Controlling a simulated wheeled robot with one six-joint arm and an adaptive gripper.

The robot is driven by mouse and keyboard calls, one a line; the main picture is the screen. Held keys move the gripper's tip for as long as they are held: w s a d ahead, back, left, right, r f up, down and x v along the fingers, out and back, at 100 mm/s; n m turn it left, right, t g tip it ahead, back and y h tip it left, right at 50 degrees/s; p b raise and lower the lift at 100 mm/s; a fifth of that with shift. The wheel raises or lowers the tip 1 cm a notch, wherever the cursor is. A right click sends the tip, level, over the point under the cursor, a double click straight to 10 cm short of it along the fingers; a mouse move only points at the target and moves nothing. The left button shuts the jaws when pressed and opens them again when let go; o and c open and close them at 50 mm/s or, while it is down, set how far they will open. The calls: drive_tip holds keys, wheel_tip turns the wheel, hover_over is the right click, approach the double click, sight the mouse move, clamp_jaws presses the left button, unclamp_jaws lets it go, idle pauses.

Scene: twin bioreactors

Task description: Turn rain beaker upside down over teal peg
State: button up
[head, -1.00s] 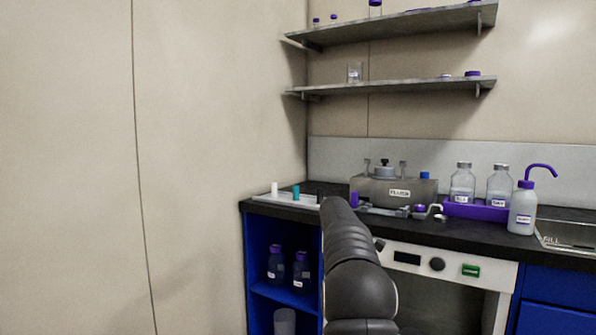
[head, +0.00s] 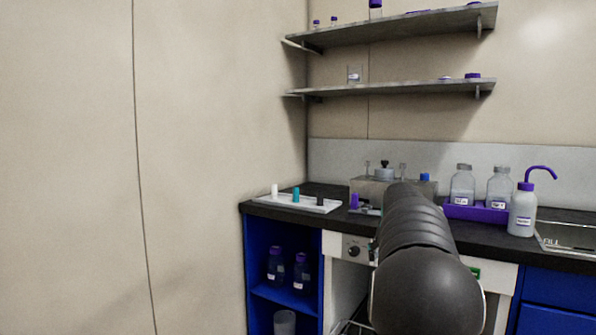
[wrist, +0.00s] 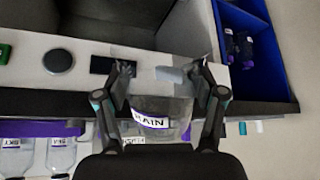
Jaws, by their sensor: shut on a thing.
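The teal peg (head: 296,195) stands upright on a white tray (head: 287,203) at the left end of the bench, between a white peg (head: 274,190) and a black peg (head: 320,200). In the wrist view, my gripper (wrist: 160,78) is shut on the rain beaker (wrist: 168,106), a clear vessel with a white RAIN label between the fingers. The teal peg also shows small in the wrist view (wrist: 259,127), to the right of the beaker and apart from it. In the head view my arm hides the gripper and the beaker.
A grey bath unit (head: 372,190), a purple rack (head: 478,212) with bottles and a wash bottle (head: 523,210) stand further right. A blue cabinet (head: 258,270) holds dark bottles below the tray. Two shelves (head: 400,88) hang above the bench. The beige wall is left of the bench.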

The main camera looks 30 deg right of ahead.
drive_tip(key=d+r+m+h, duration=0.1)
drive_tip(key=r+h, duration=0.1)
drive_tip(key=r, duration=0.1)
drive_tip(key=d+r+m+h, duration=0.1)
drive_tip(key=r+m, duration=0.1)
drive_tip(key=r, duration=0.1)
drive_tip(key=d+r+m+h, duration=0.1)
drive_tip(key=r+m+h, duration=0.1)
drive_tip(key=r, duration=0.1)
drive_tip(key=shift+d+g+h, duration=0.15)
drive_tip(key=shift+g+h, duration=0.15)
drive_tip(key=w+a+r+m+h, duration=0.1)
drive_tip(key=w+r+h, duration=0.2)
drive_tip(key=w+r, duration=0.2)
drive_tip(key=shift+w+r+m+h, duration=0.35)
drive_tip(key=shift+r+m+h, duration=0.05)
drive_tip(key=shift+r, duration=1.15)
